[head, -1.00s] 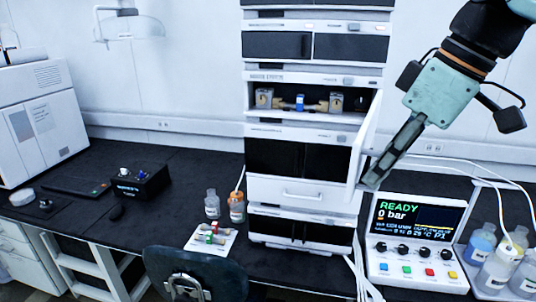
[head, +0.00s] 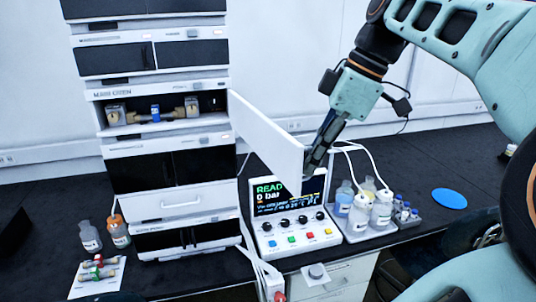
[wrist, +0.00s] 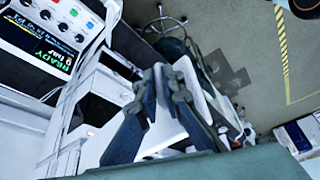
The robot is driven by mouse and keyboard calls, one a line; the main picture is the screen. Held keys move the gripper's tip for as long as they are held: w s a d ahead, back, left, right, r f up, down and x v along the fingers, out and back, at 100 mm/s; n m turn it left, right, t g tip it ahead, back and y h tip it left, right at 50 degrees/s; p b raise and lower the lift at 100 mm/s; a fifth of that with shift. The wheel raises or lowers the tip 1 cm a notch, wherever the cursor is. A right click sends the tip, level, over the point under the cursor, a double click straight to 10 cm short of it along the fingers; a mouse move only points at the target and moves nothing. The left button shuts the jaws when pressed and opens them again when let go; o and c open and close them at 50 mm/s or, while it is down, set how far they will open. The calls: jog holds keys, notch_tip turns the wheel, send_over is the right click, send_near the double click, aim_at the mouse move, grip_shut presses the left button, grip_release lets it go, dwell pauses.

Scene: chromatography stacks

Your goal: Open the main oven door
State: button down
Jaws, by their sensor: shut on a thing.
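The main oven door (head: 268,138) is a white panel in the head view. It is swung out wide to the right from the stack's middle unit (head: 104,122). The opened oven compartment shows brass-coloured fittings and a blue part (head: 155,113) inside. My gripper (head: 308,170) is at the door's free outer edge, low on that side, and is shut on it. In the wrist view my gripper's dark fingers (wrist: 158,82) are close together in front of white surfaces. The exact contact with the door edge is hard to make out there.
A control box (head: 292,238) with a READY screen stands below the door's free edge. Several bottles (head: 357,218) in a grey tray are right of it. A blue disc (head: 449,198) lies on the black bench. Small bottles (head: 90,236) and a white card (head: 88,283) are at left.

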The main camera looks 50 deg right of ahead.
jog(key=shift+d, duration=0.1)
dwell(0.3)
jog(key=c, duration=2.1)
grip_release()
jog(key=shift+w, duration=0.1)
jog(key=shift+r, duration=0.1)
jog(key=v, duration=1.2)
jog(key=shift+d, duration=0.1)
